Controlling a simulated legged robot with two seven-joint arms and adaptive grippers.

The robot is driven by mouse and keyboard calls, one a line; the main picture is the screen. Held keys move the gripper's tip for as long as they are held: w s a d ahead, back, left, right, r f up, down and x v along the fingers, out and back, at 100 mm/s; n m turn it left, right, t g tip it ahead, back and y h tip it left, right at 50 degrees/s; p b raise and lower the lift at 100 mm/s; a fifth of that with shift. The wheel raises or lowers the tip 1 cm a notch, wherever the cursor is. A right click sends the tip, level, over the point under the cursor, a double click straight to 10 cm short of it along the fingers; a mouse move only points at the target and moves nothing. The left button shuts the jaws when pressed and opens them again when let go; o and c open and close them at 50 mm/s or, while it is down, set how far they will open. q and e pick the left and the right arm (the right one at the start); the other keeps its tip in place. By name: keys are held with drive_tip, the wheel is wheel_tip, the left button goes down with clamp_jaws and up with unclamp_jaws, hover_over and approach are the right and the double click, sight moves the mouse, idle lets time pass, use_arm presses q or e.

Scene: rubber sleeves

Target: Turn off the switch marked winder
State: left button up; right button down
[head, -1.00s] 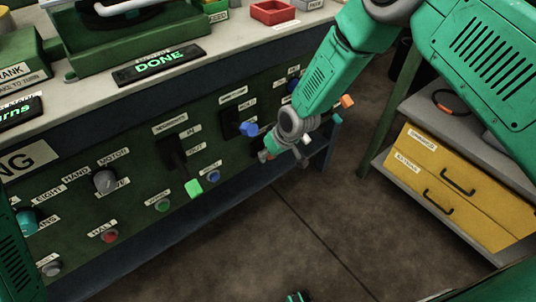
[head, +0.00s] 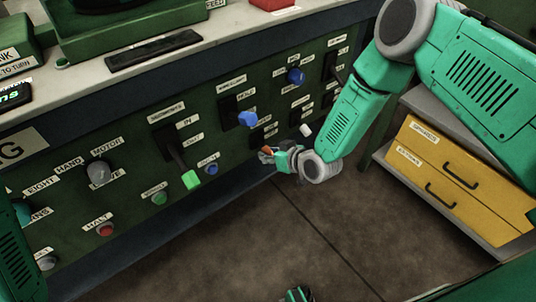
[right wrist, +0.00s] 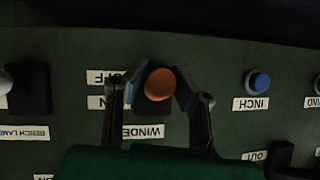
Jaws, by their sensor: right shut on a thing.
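My right gripper (head: 269,154) is at the lower part of the green panel in the head view. In the right wrist view its two fingers (right wrist: 160,76) are shut on the orange round knob of the winder switch (right wrist: 160,85). The winder label (right wrist: 143,131) and the on and off labels show upside down there. The knob sits about level with the off label. In the head view a small orange part of the knob (head: 265,149) shows at the fingertips; its mount is partly hidden.
A white-tipped lever (head: 306,130) is just right of my gripper. A blue-tipped lever (head: 247,119) and a green-tipped lever (head: 191,180) stick out to its left. A blue inch button (right wrist: 257,83) is beside it. A yellow drawer unit (head: 455,187) stands at right; floor between is open.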

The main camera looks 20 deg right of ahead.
drive_tip(key=shift+f+t+b, duration=0.3)
drive_tip(key=shift+t, duration=0.2)
drive_tip(key=shift+w, duration=0.1)
drive_tip(key=c, duration=1.3)
unclamp_jaws()
drive_tip(key=v, duration=1.2)
drive_tip(key=shift+d+f, duration=0.2)
drive_tip(key=shift+d, duration=0.05)
